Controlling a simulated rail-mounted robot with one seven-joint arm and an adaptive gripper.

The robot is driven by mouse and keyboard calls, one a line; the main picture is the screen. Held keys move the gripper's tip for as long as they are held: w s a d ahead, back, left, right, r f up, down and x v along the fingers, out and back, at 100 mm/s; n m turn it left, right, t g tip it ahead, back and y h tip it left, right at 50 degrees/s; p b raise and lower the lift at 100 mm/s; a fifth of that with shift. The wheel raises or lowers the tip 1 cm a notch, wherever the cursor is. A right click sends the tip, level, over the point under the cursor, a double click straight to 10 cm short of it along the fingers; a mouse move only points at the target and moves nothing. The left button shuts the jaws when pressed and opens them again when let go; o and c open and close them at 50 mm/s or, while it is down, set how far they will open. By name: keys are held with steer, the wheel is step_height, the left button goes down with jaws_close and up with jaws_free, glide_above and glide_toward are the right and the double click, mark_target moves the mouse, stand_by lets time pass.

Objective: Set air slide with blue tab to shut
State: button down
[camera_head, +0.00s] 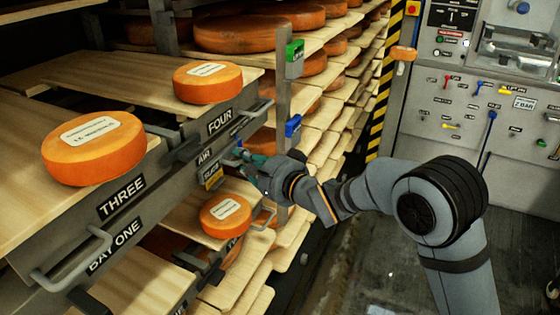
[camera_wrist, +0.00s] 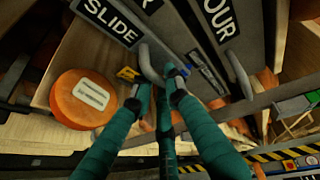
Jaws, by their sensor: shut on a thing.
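A black AIR SLIDE label (camera_head: 210,170) is on the grey shelf front below the FOUR plate; the word SLIDE (camera_wrist: 107,22) also shows in the wrist view. My gripper (camera_head: 246,160) has teal fingers and is at the shelf front beside the label. In the wrist view its fingertips (camera_wrist: 160,88) close around the end of a bent grey handle (camera_wrist: 147,62); the exact contact is partly hidden. A blue tab (camera_head: 293,127) is on the upright post right of my gripper.
Orange cheese wheels sit on boards above (camera_head: 208,90) and below (camera_head: 224,217) my gripper. A green tab (camera_head: 295,58) is higher on the post. Grey pull handles (camera_head: 75,270) stick out of the shelf fronts. A control panel (camera_head: 480,110) stands at right; floor between is clear.

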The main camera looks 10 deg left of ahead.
steer(key=shift+s+a, duration=0.15)
steer(key=shift+s, duration=0.15)
steer(key=c, duration=2)
jaws_free()
steer(key=shift+s, duration=0.1)
steer(key=o, duration=0.3)
